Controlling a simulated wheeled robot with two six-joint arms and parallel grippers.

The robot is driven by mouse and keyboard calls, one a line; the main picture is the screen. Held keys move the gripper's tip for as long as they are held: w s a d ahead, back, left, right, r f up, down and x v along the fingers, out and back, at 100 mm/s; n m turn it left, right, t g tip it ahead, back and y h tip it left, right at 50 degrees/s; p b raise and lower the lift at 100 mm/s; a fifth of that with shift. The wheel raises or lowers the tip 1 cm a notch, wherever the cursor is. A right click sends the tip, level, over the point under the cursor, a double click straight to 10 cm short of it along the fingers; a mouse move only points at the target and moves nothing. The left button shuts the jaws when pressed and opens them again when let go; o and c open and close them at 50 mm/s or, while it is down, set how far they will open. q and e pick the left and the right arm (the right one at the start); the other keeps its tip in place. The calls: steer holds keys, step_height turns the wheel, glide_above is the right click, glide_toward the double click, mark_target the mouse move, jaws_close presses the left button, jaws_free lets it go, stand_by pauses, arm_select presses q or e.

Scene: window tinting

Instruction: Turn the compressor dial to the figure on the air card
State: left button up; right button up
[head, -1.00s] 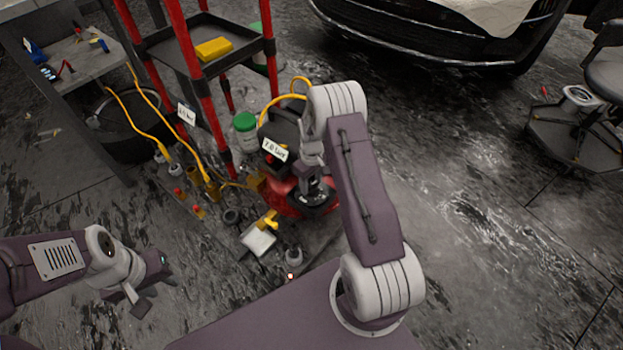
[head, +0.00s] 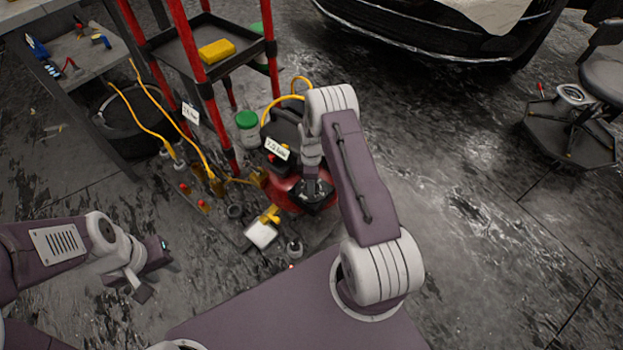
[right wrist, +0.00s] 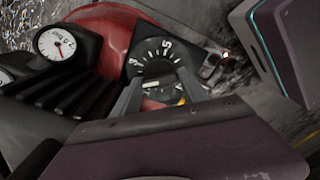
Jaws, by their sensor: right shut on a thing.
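The red compressor (head: 284,193) with a black top stands on the floor below the robot's front, left of my right arm. A white card (head: 277,148) on it bears a bar figure too blurred to read with certainty. In the right wrist view the dial (right wrist: 158,52) shows a black face with white marks and figures, and my right gripper (right wrist: 160,88) is shut on its knob. In the head view my right gripper (head: 312,178) reaches down onto the compressor and partly hides the dial. My left gripper (head: 150,272) hangs empty at lower left, its fingers apart.
A white gauge (right wrist: 57,43) with a red needle sits left of the dial. Another white card (head: 190,114) hangs by the cart. Yellow hoses and a green-lidded jar (head: 248,128) crowd the compressor's left.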

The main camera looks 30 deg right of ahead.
steer(key=shift+n, duration=0.4)
steer(key=o, duration=1.4)
steer(key=shift+r, duration=0.1)
step_height(320, 180, up, 9)
steer(key=p, duration=0.4)
